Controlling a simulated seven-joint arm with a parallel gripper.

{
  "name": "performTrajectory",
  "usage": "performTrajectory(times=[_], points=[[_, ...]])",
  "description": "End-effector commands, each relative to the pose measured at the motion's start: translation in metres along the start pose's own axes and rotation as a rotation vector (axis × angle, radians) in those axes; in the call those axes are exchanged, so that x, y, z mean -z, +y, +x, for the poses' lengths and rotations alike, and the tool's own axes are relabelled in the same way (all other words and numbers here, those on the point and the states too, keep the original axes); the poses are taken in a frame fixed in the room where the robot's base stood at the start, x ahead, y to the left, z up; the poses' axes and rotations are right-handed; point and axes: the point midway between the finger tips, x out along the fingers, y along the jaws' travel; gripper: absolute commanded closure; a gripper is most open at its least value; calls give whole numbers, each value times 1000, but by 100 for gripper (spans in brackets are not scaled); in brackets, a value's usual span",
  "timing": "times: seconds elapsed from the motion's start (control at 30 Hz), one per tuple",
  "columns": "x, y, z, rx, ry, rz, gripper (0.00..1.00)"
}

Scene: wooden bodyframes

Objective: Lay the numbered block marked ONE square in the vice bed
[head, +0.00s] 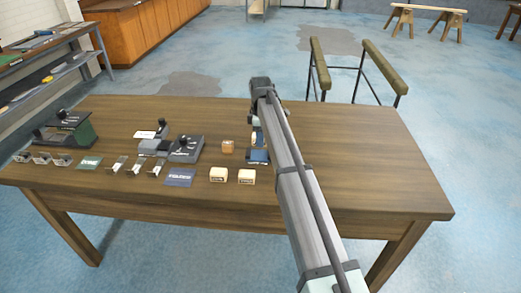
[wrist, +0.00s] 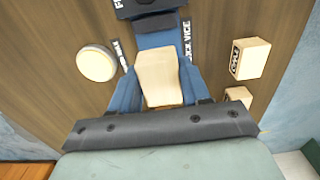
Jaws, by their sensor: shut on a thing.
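A pale wooden block (wrist: 158,78) sits between the blue parts in the middle of the wrist view. My gripper (wrist: 161,88) is shut on it. The block's marking is not visible, so I cannot tell its number. The blue vice (wrist: 158,41) lies just beyond the block, beside a label with the word VICE. In the head view the vice (head: 259,156) stands right of the loose blocks, partly behind my arm. I cannot tell whether the block touches the vice bed.
A round pale object (wrist: 97,63) shows in the wrist view. Dark fixtures (head: 186,148) are farther left. The table's right side (head: 365,165) is clear.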

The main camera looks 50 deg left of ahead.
Motion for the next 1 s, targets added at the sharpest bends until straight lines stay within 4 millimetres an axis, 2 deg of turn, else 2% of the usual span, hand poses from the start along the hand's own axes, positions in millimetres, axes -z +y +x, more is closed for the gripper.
performTrajectory(times=[0.1,0.27,0.5,0.97,1.0], points=[[0,0,17,1,0,0,84],[0,0,27,0,0,-1,84],[0,0,55,1,0,-1,84],[0,0,61,-1,0,-1,84],[0,0,61,-1,0,-1,50]])
